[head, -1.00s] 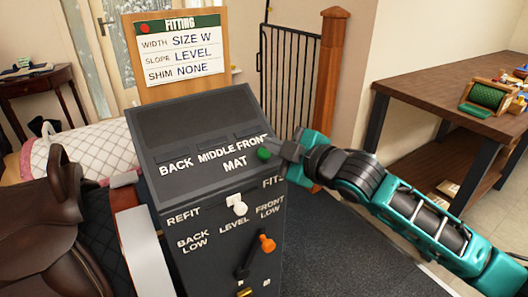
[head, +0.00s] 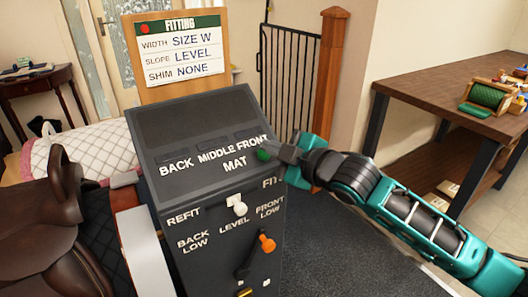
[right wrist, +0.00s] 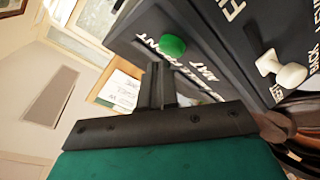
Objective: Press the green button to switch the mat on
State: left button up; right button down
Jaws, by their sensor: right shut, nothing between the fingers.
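The green button (head: 263,155) sits on the sloped top of the dark console (head: 158,205), right of the word MAT. It also shows in the right wrist view (right wrist: 172,46) as a round green cap. My right gripper (head: 274,147) is shut and empty, its fingertips close beside the button at the console's right edge. In the right wrist view the closed fingers (right wrist: 157,72) point toward the button, with a small gap in the picture; I cannot tell whether they touch. The BACK, MIDDLE and FRONT displays are dark. My left gripper is not in view.
A white knob (head: 238,205) and an orange-tipped lever (head: 266,243) stick out of the console's front. A fitting board (head: 182,55) stands behind it. A brown saddle (head: 50,225) is at left. A wooden workbench (head: 440,75) stands at right.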

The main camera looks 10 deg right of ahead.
jog(key=shift+w+a+f, duration=0.15)
jog(key=shift+w+f, duration=0.1)
jog(key=shift+f, duration=0.2)
dwell(0.7)
jog(key=shift+s+d+r+p, duration=0.25)
jog(key=shift+s+r+p, duration=0.25)
jog(key=shift+r+p, duration=0.4)
jog(key=s+r+p, duration=0.1)
jog(key=s+d+r+p, duration=0.1)
jog(key=r, duration=0.1)
jog(key=s+r+p, duration=0.1)
jog(key=shift+d+r+p, duration=0.15)
jog(key=shift+r+p, duration=0.15)
jog(key=shift+r, duration=0.1)
